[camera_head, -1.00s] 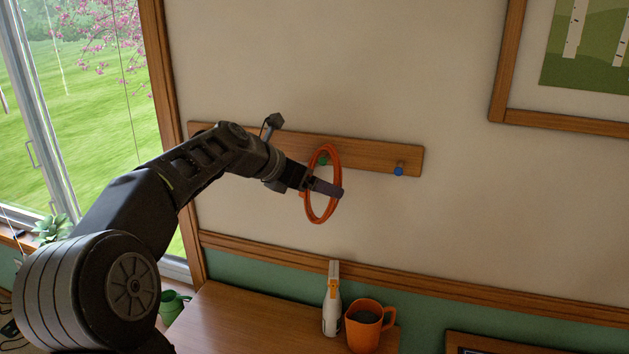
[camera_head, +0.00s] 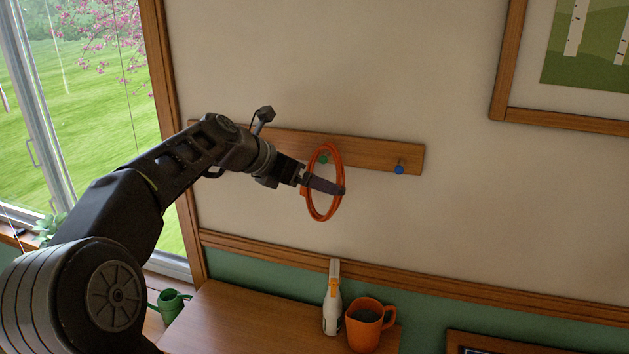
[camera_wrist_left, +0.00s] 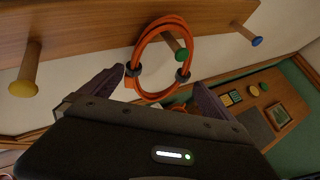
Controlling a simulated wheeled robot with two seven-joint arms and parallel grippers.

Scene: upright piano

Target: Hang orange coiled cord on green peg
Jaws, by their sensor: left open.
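The orange coiled cord (camera_head: 339,165) is a ring that hangs upright at the wall rail; it also shows in the left wrist view (camera_wrist_left: 137,52). The green peg (camera_head: 324,160) shows inside the ring, and in the left wrist view the peg (camera_wrist_left: 179,50) points out through the loop. My left gripper (camera_head: 326,186) is at the cord, just below the peg, with a finger crossing the ring in the head view. In the left wrist view its fingers (camera_wrist_left: 157,96) are spread wide, on either side of the lower cord. Contact with the cord is hard to tell.
The wooden rail (camera_head: 380,156) also carries a blue peg (camera_head: 398,169) to the right and a yellow peg (camera_wrist_left: 27,75). Below stand a white bottle (camera_head: 332,310) and an orange mug (camera_head: 366,330) on the wooden top (camera_head: 250,325).

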